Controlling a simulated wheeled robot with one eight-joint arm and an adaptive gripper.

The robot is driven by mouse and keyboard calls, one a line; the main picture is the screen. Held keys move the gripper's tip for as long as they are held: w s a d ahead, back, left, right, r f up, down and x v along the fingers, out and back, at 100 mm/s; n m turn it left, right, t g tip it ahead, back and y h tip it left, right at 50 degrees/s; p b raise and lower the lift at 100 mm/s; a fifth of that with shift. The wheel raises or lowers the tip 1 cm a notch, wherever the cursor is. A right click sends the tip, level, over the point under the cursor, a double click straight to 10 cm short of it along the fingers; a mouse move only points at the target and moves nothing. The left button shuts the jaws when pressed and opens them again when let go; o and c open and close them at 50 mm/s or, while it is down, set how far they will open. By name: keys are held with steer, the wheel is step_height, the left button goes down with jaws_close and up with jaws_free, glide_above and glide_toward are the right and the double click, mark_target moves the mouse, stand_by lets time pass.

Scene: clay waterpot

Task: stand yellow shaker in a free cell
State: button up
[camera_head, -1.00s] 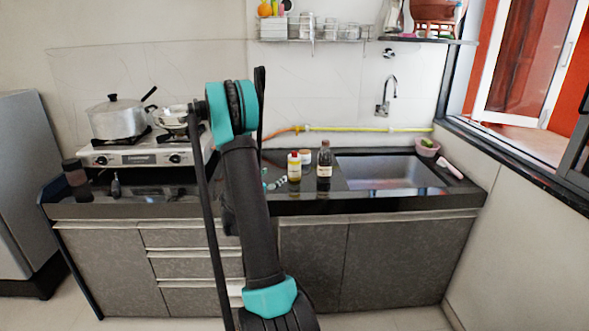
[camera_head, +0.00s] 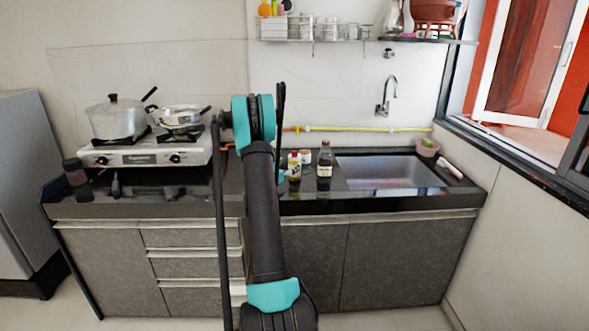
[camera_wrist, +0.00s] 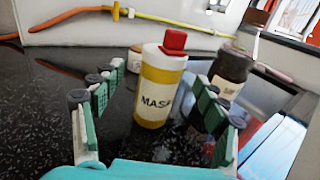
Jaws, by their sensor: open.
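The yellow shaker (camera_wrist: 155,85), with a white label band, a white shoulder and a red cap, stands upright on the black counter. It also shows beside my arm in the head view (camera_head: 295,168). My gripper (camera_wrist: 157,100) is open, with its green-padded fingers to the left and right of the shaker. The shaker shows in the gap between them, and I see no clear contact. In the head view my own arm hides most of the gripper. I cannot make out a holder with cells in either view.
A dark bottle (camera_head: 325,165) stands right of the shaker, partly behind the right finger in the wrist view. A small pale jar (camera_head: 306,157) stands behind. The sink (camera_head: 385,172) lies to the right. A stove (camera_head: 150,152) with pots is at the left.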

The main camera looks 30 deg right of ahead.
steer(key=shift+x, duration=2.65)
steer(key=shift+s+f, duration=0.1)
steer(key=shift+s, duration=0.05)
steer(key=c, duration=1.3)
